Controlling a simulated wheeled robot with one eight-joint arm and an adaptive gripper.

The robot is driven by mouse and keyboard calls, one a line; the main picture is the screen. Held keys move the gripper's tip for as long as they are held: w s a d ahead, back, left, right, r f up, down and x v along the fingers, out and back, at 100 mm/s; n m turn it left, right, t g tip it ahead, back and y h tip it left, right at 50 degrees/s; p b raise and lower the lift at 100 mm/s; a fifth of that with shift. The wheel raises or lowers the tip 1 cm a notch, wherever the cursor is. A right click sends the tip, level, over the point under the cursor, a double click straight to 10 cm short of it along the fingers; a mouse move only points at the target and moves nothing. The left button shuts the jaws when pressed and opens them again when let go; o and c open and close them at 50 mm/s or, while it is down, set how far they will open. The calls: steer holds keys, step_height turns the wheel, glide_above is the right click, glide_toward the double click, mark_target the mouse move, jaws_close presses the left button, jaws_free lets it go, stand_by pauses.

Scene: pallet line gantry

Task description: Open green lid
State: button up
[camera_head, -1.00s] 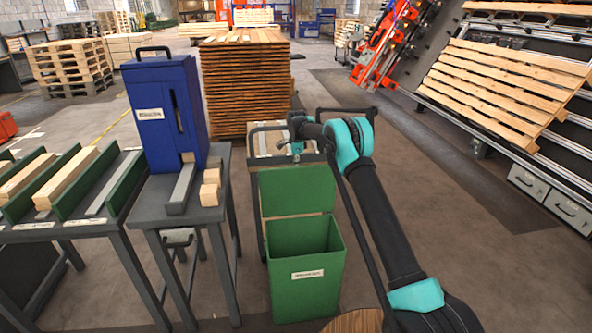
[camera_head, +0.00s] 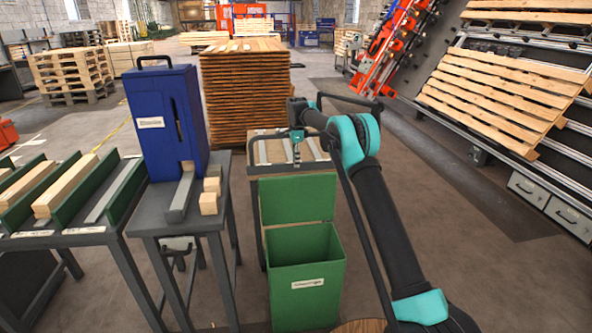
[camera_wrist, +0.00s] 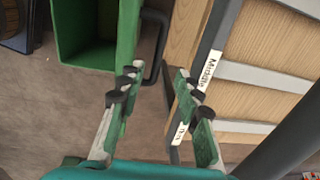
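The green bin (camera_head: 306,285) stands on the floor with a white label on its front. Its green lid (camera_head: 297,198) stands raised, upright at the back edge, and the bin's dark inside shows. My gripper (camera_head: 297,143) is above and behind the lid's top edge in the head view. In the wrist view my gripper (camera_wrist: 150,95) has its fingers spread apart with nothing between them. The bin (camera_wrist: 85,50) shows there at the upper left, with the lid (camera_wrist: 128,35) edge-on beside the left finger. I cannot tell whether that finger touches the lid.
A cart with wooden boards (camera_head: 268,150) and a dark handle frame stands right behind the bin. A grey table (camera_head: 172,222) with a blue dispenser (camera_head: 165,115) and wooden blocks (camera_head: 210,195) is left of it.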

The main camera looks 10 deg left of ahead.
steer(key=shift+r, duration=1.2)
steer(key=s+d+r+n+t, duration=0.1)
steer(key=s+d+r+n, duration=0.25)
steer(key=s+d, duration=0.7)
steer(key=s+d+r+n+t, duration=0.1)
steer(key=s+d+r+n, duration=0.25)
steer(key=s+d, duration=0.7)
steer(key=s+d+f+n, duration=0.2)
steer(key=s+d+f, duration=0.2)
steer(key=s, duration=0.7)
steer(key=s+d+f+n+t, duration=0.1)
steer(key=s+d+f+n, duration=0.2)
steer(key=s, duration=0.8)
steer(key=s+d+f+n, duration=0.2)
steer(key=s+d+f, duration=0.2)
steer(key=s, duration=0.7)
steer(key=shift+s+d+f+n+t, duration=0.15)
steer(key=shift+d+f+n+t, duration=0.2)
steer(key=shift+d, duration=0.6)
